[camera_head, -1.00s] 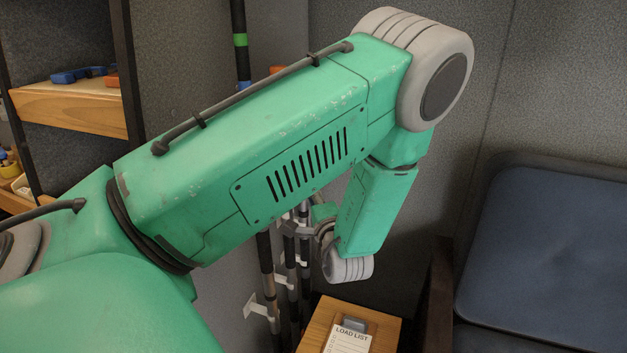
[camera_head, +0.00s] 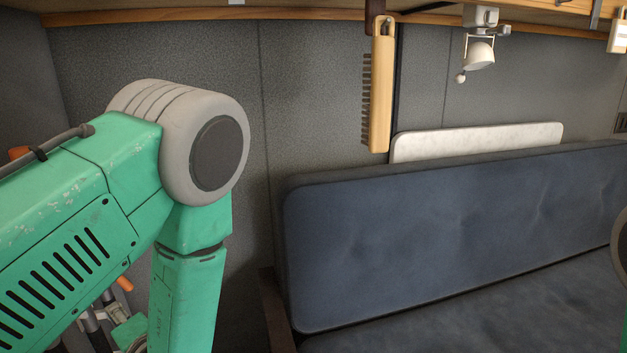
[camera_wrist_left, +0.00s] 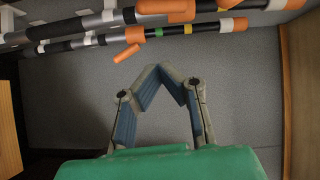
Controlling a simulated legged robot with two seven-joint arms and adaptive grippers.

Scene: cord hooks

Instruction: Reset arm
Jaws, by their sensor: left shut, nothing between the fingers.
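My left arm (camera_head: 60,210) comes in from the left in the head view, with its elbow bent and the forearm hanging down. My left gripper (camera_wrist_left: 160,73) shows in the wrist view. Its two blue-padded fingers meet at the tips, with nothing between them. Bare grey wall lies beyond the fingertips. In the head view the gripper is mostly hidden low behind the arm. My right gripper is not seen; only a round grey and green arm part shows at the right edge.
Dark poles with orange ends (camera_wrist_left: 233,26) cross the top of the wrist view, apart from the fingers. In the head view a dark blue padded bench (camera_head: 450,240) fills the right. A wooden brush (camera_head: 382,90) and a white lamp (camera_head: 480,55) hang above it.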

